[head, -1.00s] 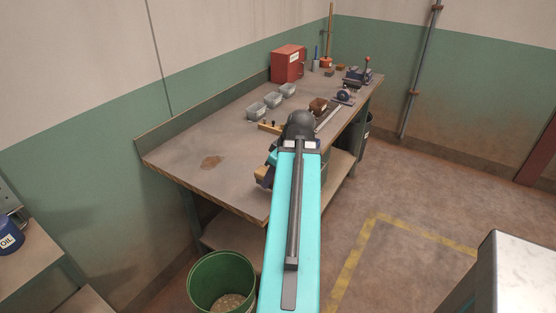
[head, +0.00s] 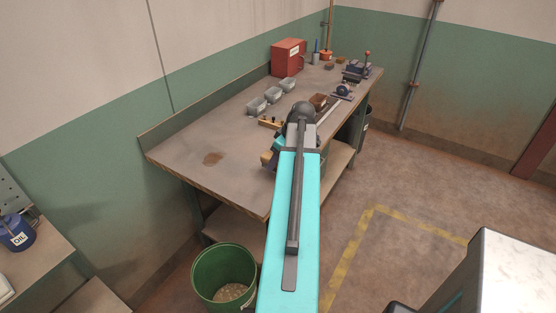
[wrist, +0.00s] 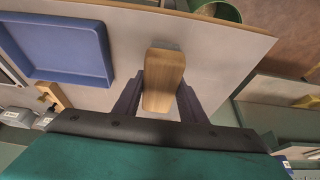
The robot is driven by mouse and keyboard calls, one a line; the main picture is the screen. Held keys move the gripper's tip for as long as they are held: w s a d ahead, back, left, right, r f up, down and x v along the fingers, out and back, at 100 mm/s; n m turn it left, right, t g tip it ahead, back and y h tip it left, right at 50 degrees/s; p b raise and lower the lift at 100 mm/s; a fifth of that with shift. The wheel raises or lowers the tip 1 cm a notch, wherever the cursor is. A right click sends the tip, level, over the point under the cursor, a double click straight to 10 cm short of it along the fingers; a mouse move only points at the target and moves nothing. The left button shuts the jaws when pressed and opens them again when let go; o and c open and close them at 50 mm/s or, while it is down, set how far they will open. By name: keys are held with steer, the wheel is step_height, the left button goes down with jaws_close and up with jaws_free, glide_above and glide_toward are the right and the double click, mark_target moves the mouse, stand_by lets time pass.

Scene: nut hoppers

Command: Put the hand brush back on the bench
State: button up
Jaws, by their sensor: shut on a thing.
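The hand brush, a pale wooden block (wrist: 164,80), is between the two dark fingers of my gripper (wrist: 160,88) in the wrist view. My gripper is shut on it. Its bristles are not visible. In the head view a tan bit of the brush (head: 266,159) shows left of my arm, at the bench's near long side. The bench (head: 190,165) has a grey-brown top with a brown stain on its left part. In the wrist view the brush appears over a pale grey surface; I cannot tell its height above it.
A blue tray (wrist: 62,48) lies beside the brush in the wrist view. Grey bins (head: 272,95), a red cabinet (head: 289,58) and a vise (head: 358,70) stand farther along the bench. A green bucket (head: 224,272) stands on the floor. The bench's left part is clear.

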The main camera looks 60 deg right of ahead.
steer(key=shift+w+d+f+p, duration=0.1)
steer(key=shift+w+d+p, duration=0.25)
steer(key=shift+d, duration=0.6)
steer(key=shift+w+d+f+p, duration=0.1)
steer(key=shift+w+d+p, duration=0.25)
steer(key=shift+d, duration=0.6)
steer(key=shift+w, duration=0.1)
steer(key=shift+f+p, duration=0.8)
steer(key=shift+f, duration=0.9)
steer(key=shift+f, duration=0.2)
steer(key=o, duration=1)
steer(key=shift+c, duration=0.2)
steer(key=shift+r, duration=0.1)
